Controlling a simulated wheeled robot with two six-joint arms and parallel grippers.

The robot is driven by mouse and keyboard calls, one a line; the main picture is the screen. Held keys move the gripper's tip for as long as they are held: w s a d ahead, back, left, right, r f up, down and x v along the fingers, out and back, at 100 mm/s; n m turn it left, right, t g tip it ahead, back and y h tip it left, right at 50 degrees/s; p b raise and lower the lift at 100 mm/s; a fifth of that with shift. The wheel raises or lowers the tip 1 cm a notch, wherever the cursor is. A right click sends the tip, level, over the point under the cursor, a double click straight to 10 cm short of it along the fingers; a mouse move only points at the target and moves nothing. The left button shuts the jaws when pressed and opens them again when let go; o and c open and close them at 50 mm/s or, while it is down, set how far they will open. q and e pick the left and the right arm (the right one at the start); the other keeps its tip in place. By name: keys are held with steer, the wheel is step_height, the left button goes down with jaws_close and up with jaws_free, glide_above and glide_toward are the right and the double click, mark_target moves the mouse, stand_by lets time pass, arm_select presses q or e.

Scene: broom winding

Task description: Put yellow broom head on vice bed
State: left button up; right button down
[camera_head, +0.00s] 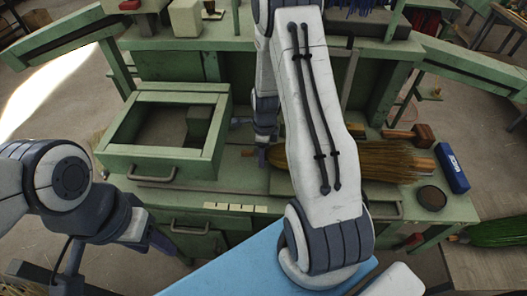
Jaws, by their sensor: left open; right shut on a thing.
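The yellow broom head (377,162), a bundle of straw bristles, lies sideways over the green workbench (455,207). My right arm crosses in front of it and hides its middle. My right gripper (262,156) points down at the bundle's left end and is shut on it; the contact is partly hidden. My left gripper (160,242) is low at the left, open and empty, in front of the bench and apart from the broom head. I cannot clearly make out the vice bed.
An open green drawer-like frame (115,158) stands at the left of the bench. A wooden mallet (424,134), a blue box (452,172) and a dark round disc (432,198) are at the right. A green bundle (497,233) lies at the far right.

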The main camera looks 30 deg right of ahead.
steer(key=shift+c, duration=0.3)
jaws_free()
step_height(320, 180, up, 12)
steer(key=shift+s+d+b, duration=0.1)
steer(key=shift+d+b, duration=0.05)
steer(key=shift+b, duration=1.1)
